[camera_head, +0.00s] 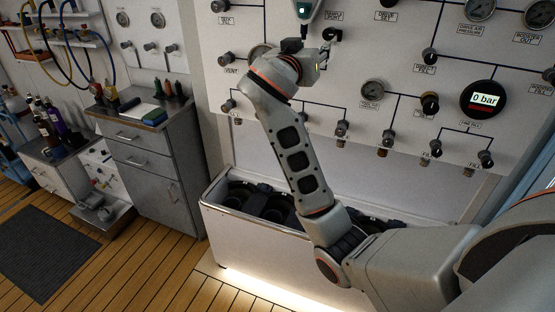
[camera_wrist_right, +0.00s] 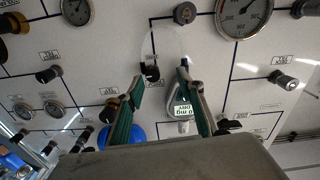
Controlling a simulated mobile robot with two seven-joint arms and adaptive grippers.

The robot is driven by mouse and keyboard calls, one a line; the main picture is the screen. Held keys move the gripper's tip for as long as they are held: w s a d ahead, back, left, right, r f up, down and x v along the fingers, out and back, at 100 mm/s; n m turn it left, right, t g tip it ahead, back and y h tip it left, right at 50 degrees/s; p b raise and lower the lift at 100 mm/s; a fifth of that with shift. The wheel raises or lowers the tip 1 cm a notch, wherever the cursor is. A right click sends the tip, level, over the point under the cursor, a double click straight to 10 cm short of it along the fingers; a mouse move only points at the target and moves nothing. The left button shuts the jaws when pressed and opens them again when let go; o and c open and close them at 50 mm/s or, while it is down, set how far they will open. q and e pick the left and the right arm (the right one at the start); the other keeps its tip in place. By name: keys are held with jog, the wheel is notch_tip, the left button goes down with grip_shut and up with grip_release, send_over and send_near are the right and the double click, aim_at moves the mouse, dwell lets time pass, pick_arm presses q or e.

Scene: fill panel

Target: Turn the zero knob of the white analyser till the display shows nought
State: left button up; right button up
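The white analyser (camera_wrist_right: 183,104) hangs at the panel in the right wrist view, between the lines of my right gripper's fingers and beyond them. Its lit display shows upside down there; the small figures look like 0 mg. In the head view the analyser (camera_head: 305,12) shows at the top edge, with a green display too small to read. A pale stub shows at the analyser's end in the wrist view; I cannot tell whether it is the zero knob. My right gripper (camera_wrist_right: 160,76) is open, its green-lined fingers apart with nothing between them. My left gripper is not in view.
The panel carries several gauges, valves and pipe lines close around the analyser. A round black gauge (camera_head: 483,99) reads 0 bar. A white trough (camera_head: 262,255) with black contents stands below the panel. A grey cabinet (camera_head: 151,165) stands left; wooden floor lies in front.

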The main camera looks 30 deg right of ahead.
jog(key=a+f+n+y, duration=0.2)
jog(key=f+n, duration=0.1)
jog(key=f, duration=0.7)
jog(key=w+a+f+n+t+y, duration=0.1)
jog(key=a+f+n+y, duration=0.1)
jog(key=f, duration=0.8)
jog(key=a+f+n+t+y, duration=0.1)
jog(key=a+f+n+y, duration=0.2)
jog(key=f, duration=0.7)
jog(key=shift+w+n+y, duration=0.3)
jog(key=shift+n+y, duration=0.1)
jog(key=shift+y, duration=0.1)
jog(key=shift+f, duration=0.1)
jog(key=s+a+f+n+g+y, duration=0.1)
jog(key=s+a+f+n+y, duration=0.2)
jog(key=s+f, duration=0.85)
jog(key=s+a+f+n+g+y, duration=0.1)
jog(key=s+a+f+g+y, duration=0.15)
jog(key=s+a+f, duration=0.8)
jog(key=s+d+f+y, duration=0.2)
jog(key=s+d+f, duration=0.2)
jog(key=s+f, duration=0.4)
jog(key=shift+s+f, duration=0.35)
jog(key=shift+s, duration=0.05)
